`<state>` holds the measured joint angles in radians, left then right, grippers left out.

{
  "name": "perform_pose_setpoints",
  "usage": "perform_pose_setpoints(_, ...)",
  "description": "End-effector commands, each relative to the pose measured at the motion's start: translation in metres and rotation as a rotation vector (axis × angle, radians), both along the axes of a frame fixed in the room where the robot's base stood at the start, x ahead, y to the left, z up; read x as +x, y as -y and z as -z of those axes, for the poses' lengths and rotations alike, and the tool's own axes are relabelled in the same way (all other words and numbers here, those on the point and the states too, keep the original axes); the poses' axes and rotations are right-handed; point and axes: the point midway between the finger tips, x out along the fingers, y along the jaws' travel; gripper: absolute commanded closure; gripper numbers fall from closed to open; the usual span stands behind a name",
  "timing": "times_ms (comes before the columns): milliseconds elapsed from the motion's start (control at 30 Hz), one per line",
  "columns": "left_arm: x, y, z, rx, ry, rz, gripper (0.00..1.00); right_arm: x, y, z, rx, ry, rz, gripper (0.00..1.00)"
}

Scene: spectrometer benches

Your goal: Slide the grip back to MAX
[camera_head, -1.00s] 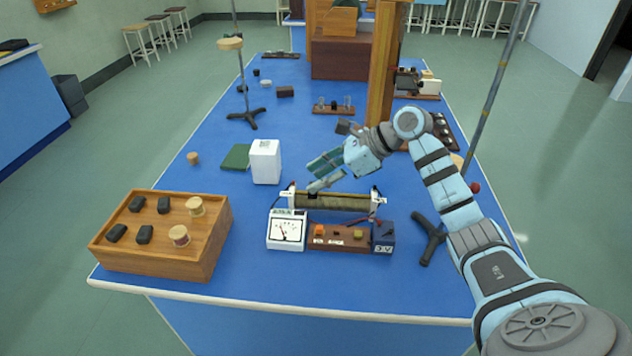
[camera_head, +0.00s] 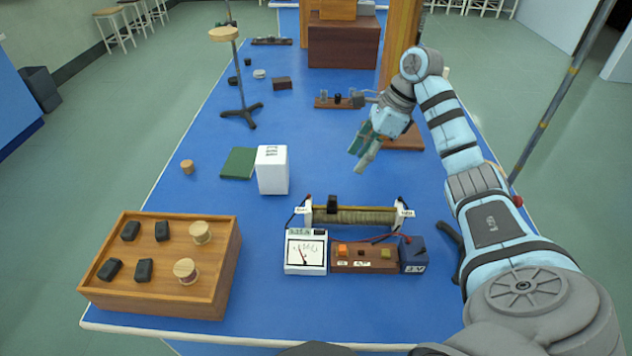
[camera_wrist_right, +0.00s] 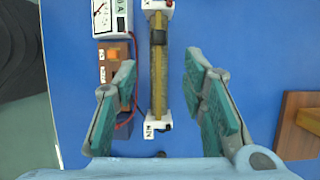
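The sliding rheostat (camera_head: 362,216) lies across the blue bench, a wire-wound tube between two white end posts. Its black grip (camera_head: 332,204) sits on the rod towards the left end. In the right wrist view the grip (camera_wrist_right: 158,37) shows near the far end of the rheostat. My left gripper is not in view.
A meter (camera_head: 306,252), a brown switch board (camera_head: 363,266) and a dark battery box (camera_head: 413,256) stand in front of the rheostat. A wooden tray (camera_head: 205,292) is at front left. A white box (camera_head: 272,171) stands behind left. Bench right of the white box is clear.

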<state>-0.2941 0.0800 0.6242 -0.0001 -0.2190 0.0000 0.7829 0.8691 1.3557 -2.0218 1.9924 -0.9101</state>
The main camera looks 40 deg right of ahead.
Motion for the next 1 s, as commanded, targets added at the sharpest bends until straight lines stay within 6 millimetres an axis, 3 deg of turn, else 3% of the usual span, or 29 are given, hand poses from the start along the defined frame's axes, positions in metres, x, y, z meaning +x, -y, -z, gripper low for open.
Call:
perform_pose_setpoints(167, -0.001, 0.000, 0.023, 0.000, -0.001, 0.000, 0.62, 0.009, -0.011, 0.025, 0.003, 0.002, -0.013, 0.62)
perform_pose_setpoints(400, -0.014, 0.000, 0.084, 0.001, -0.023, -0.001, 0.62, 0.029, -0.037, 0.094, 0.002, 0.002, -0.025, 0.62)
perform_pose_setpoints(500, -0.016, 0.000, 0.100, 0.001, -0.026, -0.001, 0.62, 0.035, -0.045, 0.115, 0.002, 0.001, -0.024, 0.62)
perform_pose_setpoints(700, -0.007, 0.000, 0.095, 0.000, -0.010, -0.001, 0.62, 0.040, -0.052, 0.132, 0.001, 0.000, -0.020, 0.62)
perform_pose_setpoints(967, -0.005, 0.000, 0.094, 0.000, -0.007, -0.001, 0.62, 0.040, -0.052, 0.134, 0.000, 0.001, -0.018, 0.62)
perform_pose_setpoints(1000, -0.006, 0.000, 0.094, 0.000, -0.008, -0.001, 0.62, 0.040, -0.052, 0.134, 0.000, 0.001, -0.018, 0.68)
